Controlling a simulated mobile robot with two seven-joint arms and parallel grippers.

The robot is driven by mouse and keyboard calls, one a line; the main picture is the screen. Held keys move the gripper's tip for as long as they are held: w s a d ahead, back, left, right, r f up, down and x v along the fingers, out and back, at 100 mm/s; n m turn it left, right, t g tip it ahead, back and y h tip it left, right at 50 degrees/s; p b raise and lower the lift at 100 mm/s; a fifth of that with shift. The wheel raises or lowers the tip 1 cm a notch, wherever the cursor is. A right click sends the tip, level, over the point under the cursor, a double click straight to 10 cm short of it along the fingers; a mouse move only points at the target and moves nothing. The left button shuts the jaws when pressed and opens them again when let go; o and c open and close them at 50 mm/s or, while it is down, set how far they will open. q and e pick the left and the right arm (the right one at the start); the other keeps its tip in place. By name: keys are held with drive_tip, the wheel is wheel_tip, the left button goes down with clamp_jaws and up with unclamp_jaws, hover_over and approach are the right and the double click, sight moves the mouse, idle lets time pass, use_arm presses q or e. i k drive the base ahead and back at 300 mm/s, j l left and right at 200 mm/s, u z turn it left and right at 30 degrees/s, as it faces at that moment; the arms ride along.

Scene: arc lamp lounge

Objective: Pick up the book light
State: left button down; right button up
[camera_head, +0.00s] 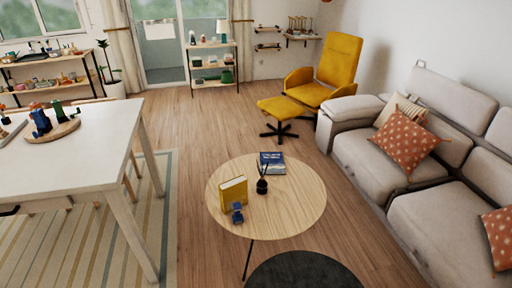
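A small blue object (237,212), which looks like the book light, is on the round wooden table (295,205). It sits at the front of an upright yellow book (233,193), close to or touching it; I cannot tell which. Its details are too small to make out. A dark cup-like holder with thin sticks (262,186) stands to the right of the yellow book. A blue book (271,163) lies behind the holder. Neither of my grippers shows in the head view.
A white table (95,150) with figures on a wooden board stands at left. A grey sofa (355,150) with patterned cushions lines the right. A yellow armchair and footstool (278,107) stand behind. A dark round shape (305,272) is in front. Wooden floor between the tables is clear.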

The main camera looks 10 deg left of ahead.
sight(239, 220)
drive_tip(key=j+u, duration=0.3)
drive_tip(key=i+j+u, duration=0.45)
drive_tip(key=u, duration=0.15)
drive_tip(key=i+j+u, duration=0.35)
drive_tip(key=k+l, duration=0.1)
